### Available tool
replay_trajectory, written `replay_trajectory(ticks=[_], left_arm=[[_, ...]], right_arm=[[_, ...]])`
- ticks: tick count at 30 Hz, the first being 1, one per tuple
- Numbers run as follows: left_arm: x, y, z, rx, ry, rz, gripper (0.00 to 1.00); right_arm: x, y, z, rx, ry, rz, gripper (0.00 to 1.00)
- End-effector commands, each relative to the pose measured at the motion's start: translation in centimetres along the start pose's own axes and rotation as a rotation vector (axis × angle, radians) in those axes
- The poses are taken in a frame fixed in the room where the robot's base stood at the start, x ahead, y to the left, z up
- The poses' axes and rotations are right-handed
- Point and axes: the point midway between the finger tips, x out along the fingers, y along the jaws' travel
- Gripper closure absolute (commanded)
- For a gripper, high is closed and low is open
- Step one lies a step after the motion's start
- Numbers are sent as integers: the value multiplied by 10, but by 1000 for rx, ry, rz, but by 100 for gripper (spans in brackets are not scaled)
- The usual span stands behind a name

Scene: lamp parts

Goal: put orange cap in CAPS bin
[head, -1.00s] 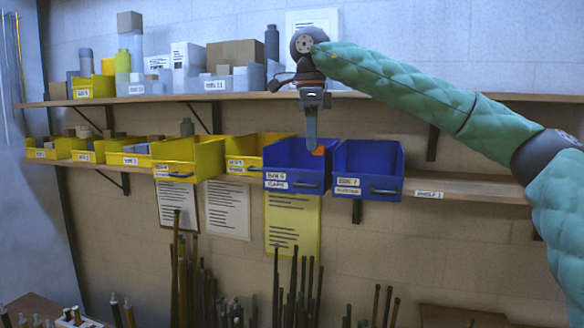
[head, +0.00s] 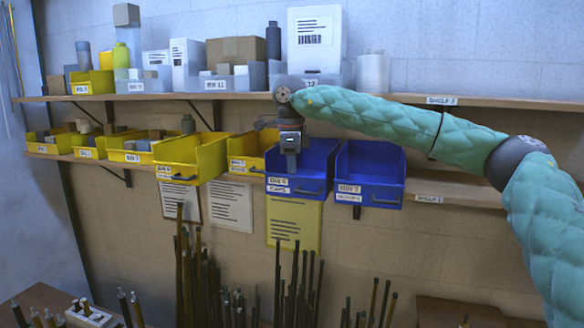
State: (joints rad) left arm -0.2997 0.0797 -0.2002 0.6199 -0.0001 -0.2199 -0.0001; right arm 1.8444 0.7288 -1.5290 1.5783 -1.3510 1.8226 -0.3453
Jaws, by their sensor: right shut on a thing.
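The blue CAPS bin (head: 312,183) stands on the lower shelf, with its label on the front. My right gripper (head: 291,166) points down over the left part of this bin, its fingertips low against the bin opening. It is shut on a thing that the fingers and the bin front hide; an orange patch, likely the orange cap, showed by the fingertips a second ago. No orange shows now. My left gripper is out of view.
Another blue bin (head: 368,180) stands close on the right, and yellow bins (head: 188,157) stand on the left. The upper shelf (head: 180,97) with boxes and containers runs behind my right wrist. Several rods (head: 186,270) stand below.

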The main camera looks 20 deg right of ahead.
Motion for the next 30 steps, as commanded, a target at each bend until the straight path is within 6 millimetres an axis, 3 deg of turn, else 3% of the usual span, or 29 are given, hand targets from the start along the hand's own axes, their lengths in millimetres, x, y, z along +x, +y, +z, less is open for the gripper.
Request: replay_trajectory(ticks=[4,17,18,30], left_arm=[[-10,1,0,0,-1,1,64],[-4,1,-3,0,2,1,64],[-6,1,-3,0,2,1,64],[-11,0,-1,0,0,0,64]], right_arm=[[8,1,0,-1,0,1,100],[16,0,1,-1,-1,1,100],[14,0,1,-1,-1,0,70],[9,0,0,-1,-1,0,68]])
